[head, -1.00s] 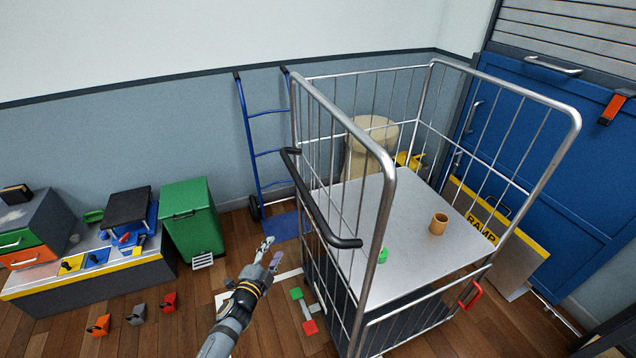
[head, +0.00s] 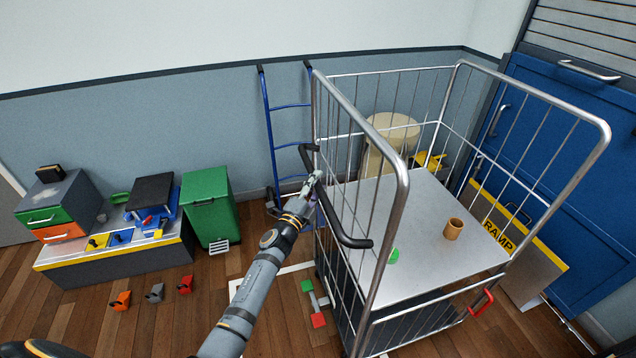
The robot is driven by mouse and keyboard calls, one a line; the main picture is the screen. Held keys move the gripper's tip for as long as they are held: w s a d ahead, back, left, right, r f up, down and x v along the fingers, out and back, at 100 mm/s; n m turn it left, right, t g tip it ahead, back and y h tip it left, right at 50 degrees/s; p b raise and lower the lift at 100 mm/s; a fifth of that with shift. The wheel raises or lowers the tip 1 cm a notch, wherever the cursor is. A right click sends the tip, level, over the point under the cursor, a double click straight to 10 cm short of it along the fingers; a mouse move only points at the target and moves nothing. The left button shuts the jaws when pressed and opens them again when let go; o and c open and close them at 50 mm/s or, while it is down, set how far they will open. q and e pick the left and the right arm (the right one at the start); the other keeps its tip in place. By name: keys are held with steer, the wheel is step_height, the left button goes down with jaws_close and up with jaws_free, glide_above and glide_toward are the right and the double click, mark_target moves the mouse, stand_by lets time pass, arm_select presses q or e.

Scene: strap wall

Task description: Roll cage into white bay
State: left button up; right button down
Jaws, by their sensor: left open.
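The roll cage (head: 403,190) is a silver wire frame on the right, with a grey shelf (head: 425,215) and a black handle bar (head: 340,225) on its left side. My left gripper (head: 315,182) is open at the upper part of that handle. I cannot tell whether the handle lies between its fingers. White floor lines (head: 236,290) show left of the cage's base, partly hidden by my left arm. A red and green foot pedal (head: 312,301) sits at the cage's lower left. My right gripper is out of view.
A tan cup (head: 453,229) and a green item (head: 393,256) are on the shelf. A blue hand truck (head: 290,150) stands behind. A ramp board (head: 520,255) leans at the right. A low bench (head: 110,265) and green bin (head: 208,207) stand left.

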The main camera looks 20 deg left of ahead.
arm_select(q)
steer(key=shift+w, duration=0.35)
jaws_close()
